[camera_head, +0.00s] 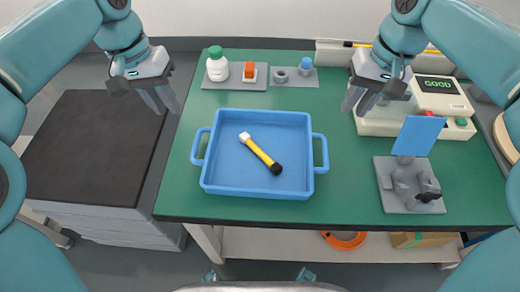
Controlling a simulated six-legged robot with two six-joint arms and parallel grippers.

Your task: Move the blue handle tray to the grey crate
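The blue handle tray (211,180) lies on the green table top, with a loop handle on its left and right sides. A yellow rod-shaped tool with a white end and a black end (262,153) lies in it at a slant. The grey crate (85,150) stands left of the table, with a flat, dark, empty top and lighter grey sides. My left gripper (160,100) is open and empty above the gap between crate and table. My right gripper (361,101) is open and empty, up and to the right of the tray. Neither touches the tray.
A white bottle (217,65) and an orange-topped item (249,71) stand on grey plates behind the tray. A machine with a "GOOD" display (440,86) stands at the back right. A grey fixture with a blue panel (419,135) stands right. The table front is clear.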

